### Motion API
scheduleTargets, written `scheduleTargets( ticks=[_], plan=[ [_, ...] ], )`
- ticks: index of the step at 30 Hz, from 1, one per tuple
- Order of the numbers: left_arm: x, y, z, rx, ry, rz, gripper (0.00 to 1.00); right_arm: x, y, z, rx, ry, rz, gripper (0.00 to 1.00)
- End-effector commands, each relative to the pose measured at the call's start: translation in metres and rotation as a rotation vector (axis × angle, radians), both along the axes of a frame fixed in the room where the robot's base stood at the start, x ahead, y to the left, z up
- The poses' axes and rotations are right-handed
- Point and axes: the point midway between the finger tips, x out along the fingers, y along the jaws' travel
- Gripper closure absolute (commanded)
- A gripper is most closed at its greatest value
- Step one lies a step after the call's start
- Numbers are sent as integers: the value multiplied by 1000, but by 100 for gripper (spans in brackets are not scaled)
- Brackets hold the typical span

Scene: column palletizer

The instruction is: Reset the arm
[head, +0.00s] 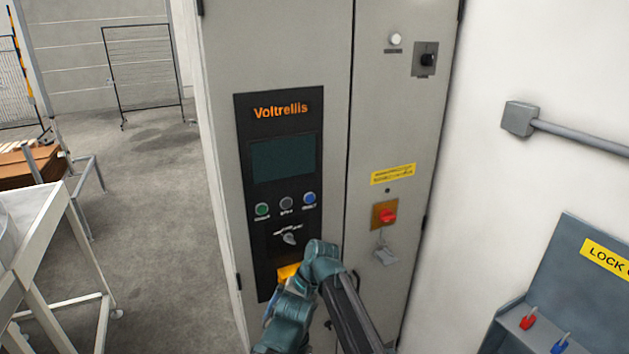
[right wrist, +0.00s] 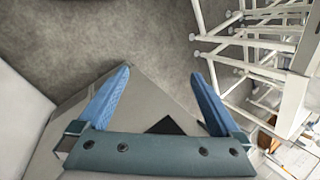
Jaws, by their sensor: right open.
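One arm of mine, with teal joints and a dark link, comes up from the bottom middle of the head view, in front of the control panel. The grey cabinet (head: 405,130) carries a black Voltrellis panel (head: 248,220) with a dark screen (head: 283,158), green, grey and blue buttons and a selector knob (head: 289,238). My arm partly covers a yellow part (head: 289,272) low on the panel. My left gripper is not visible.
A red switch (head: 387,215) on an orange-brown plate sits on the right door, with a grey tag below it. A lockout box (head: 570,285) and grey rail (head: 580,135) are on the right wall. A white frame (head: 50,235) stands left; grey floor (head: 170,255) is open between.

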Motion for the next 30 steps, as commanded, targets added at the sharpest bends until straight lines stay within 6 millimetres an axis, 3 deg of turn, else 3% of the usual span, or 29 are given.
scheduleTargets(
  ticks=[12, 30],
  plan=[
    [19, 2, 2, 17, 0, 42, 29, 41, 9, -1, -24, 6, 43, 0],
    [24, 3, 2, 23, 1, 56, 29, 51, 11, -1, -31, 8, 56, 0]
  ],
)
